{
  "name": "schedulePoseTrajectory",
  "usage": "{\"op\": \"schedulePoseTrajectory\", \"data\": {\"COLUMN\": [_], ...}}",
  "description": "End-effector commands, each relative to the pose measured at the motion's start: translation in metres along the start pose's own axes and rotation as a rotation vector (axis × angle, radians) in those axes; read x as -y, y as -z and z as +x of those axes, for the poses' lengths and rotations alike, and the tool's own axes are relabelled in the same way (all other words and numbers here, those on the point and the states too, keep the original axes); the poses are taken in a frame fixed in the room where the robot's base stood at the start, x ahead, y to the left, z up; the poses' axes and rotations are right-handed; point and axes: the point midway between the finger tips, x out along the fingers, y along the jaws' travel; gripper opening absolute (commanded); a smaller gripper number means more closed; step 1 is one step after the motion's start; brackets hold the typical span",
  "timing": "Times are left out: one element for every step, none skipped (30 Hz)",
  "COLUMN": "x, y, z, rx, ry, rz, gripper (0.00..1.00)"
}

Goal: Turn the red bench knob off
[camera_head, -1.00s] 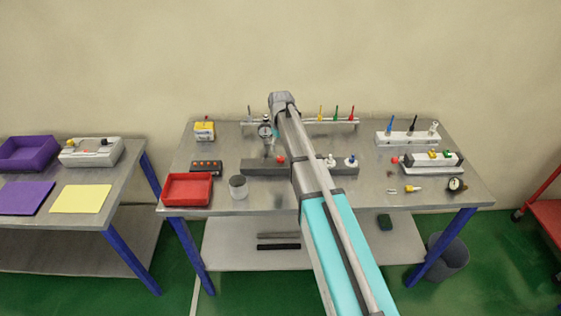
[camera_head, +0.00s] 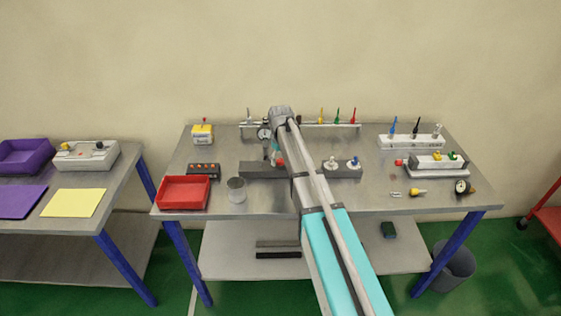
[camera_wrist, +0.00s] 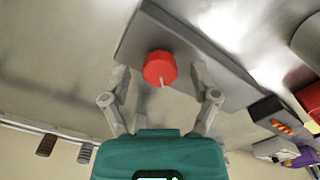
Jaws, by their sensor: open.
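The red bench knob (camera_wrist: 160,68) is a faceted red cap with a pale pointer line on it, mounted on a flat grey bar (camera_wrist: 205,55). In the head view the red knob (camera_head: 281,160) shows only partly beside my arm, on the dark grey bar (camera_head: 260,170). My gripper (camera_wrist: 160,76) is open, with one finger on each side of the knob and gaps showing on both sides. In the head view my gripper (camera_head: 272,152) is small and partly hidden, close to the knob.
A white knob (camera_head: 331,162) and a blue-topped knob (camera_head: 353,162) share the bar to the right of my arm. A gauge (camera_head: 264,133) stands behind. A button box (camera_head: 204,170), red tray (camera_head: 183,193) and grey cup (camera_head: 236,190) lie left. Bare bench lies in front.

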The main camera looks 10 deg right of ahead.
Motion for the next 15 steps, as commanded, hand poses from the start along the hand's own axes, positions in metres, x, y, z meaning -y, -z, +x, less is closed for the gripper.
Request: {"op": "schedulePoseTrajectory", "data": {"x": [0.0, 0.0, 0.0, 0.0, 0.0, 0.0, 0.0, 0.0, 0.0, 0.0, 0.0, 0.0, 0.0, 0.0, 0.0], "y": [0.0, 0.0, 0.0, 0.0, 0.0, 0.0, 0.0, 0.0, 0.0, 0.0, 0.0, 0.0, 0.0, 0.0, 0.0], "z": [0.0003, 0.0003, 0.0001, 0.0001, 0.0, 0.0, 0.0, 0.0, 0.0, 0.0, 0.0, 0.0, 0.0, 0.0, 0.0], "rx": [0.0, 0.0, 0.0, 0.0, 0.0, 0.0, 0.0, 0.0, 0.0, 0.0, 0.0, 0.0, 0.0, 0.0, 0.0], "ry": [0.0, 0.0, 0.0, 0.0, 0.0, 0.0, 0.0, 0.0, 0.0, 0.0, 0.0, 0.0, 0.0, 0.0, 0.0], "rz": [0.0, 0.0, 0.0, 0.0, 0.0, 0.0, 0.0, 0.0, 0.0, 0.0, 0.0, 0.0, 0.0, 0.0, 0.0], "gripper": [0.78, 0.78, 0.78, 0.78, 0.78, 0.78, 0.78, 0.78, 0.7, 0.65, 0.59, 0.52, 0.46, 0.41, 0.33]}}
